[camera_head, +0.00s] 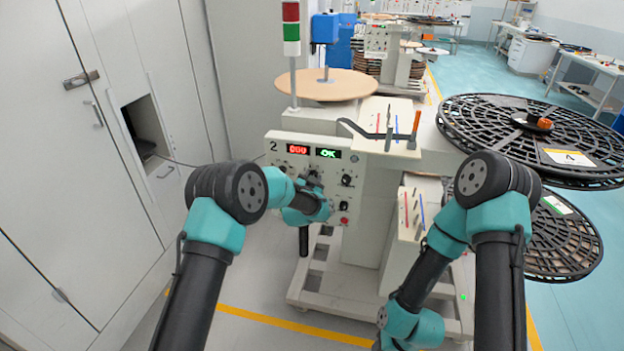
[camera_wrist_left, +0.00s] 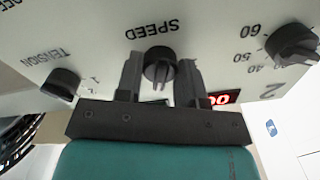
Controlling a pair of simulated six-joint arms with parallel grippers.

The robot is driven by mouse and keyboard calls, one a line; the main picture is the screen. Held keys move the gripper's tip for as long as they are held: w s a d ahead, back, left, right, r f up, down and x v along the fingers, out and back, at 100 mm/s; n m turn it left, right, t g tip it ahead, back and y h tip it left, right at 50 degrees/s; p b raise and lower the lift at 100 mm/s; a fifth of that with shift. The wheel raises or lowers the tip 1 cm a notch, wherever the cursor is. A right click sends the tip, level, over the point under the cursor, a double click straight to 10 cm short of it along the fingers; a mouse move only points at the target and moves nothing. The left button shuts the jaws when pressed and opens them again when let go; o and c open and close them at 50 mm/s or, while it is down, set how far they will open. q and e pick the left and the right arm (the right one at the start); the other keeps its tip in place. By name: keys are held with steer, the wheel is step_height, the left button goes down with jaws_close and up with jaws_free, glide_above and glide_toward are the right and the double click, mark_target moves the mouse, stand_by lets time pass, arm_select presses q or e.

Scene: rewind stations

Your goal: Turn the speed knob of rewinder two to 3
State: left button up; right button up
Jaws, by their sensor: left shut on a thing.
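Rewinder two's panel (camera_head: 285,163) has a "2" on it, a red display (camera_head: 297,149) and a green "OK" display (camera_head: 328,153). My left gripper (camera_head: 313,178) is at the panel below the displays. In the left wrist view, the picture is upside down and the dark speed knob (camera_wrist_left: 158,66) under the word SPEED sits between my left gripper's fingers (camera_wrist_left: 158,80), which are shut on it. The knob's scale is mostly hidden, so its setting cannot be read. My right arm is in the head view, but its gripper is not seen.
The tension knob (camera_wrist_left: 62,84) and a knob (camera_wrist_left: 292,44) with numbers up to 60 flank the speed knob. A red button (camera_head: 344,220) is lower on the panel. Large black reels (camera_head: 480,127) stand at right; grey cabinets (camera_head: 60,170) line the left.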

arm_select(q)
steer(key=shift+m, duration=0.3)
steer(key=o, duration=0.9)
steer(key=shift+s, duration=0.15)
steer(key=v, duration=1.7)
